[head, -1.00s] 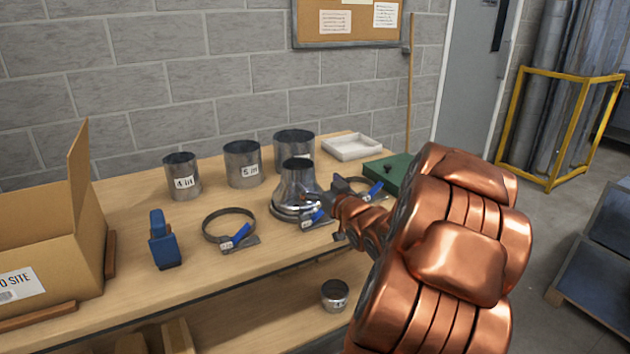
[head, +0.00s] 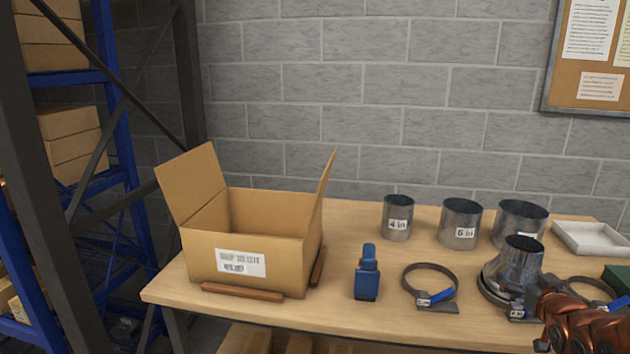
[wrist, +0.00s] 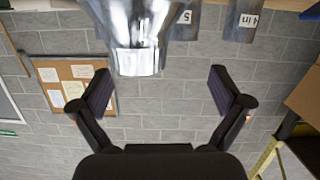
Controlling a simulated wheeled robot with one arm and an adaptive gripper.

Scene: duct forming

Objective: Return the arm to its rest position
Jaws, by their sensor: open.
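My copper-coloured arm (head: 585,328) reaches in from the lower right corner of the head view, over the right part of the workbench. Its end is beside a shiny metal cone-shaped reducer (head: 520,262), and I cannot make out the fingers there. In the wrist view my gripper (wrist: 160,92) is open, its two dark fingers wide apart with nothing between them. That view is upside down. The reducer (wrist: 137,40) shows at its top, beyond the fingers; I cannot tell whether anything touches it.
The wooden bench (head: 350,318) holds an open cardboard box (head: 265,260), a blue tool (head: 367,275), a clamp ring (head: 430,285), a 4 in cylinder (head: 397,218), a 5 in cylinder (head: 460,225), a larger cylinder (head: 519,218) and a white tray (head: 592,238). Blue shelving (head: 115,170) stands left.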

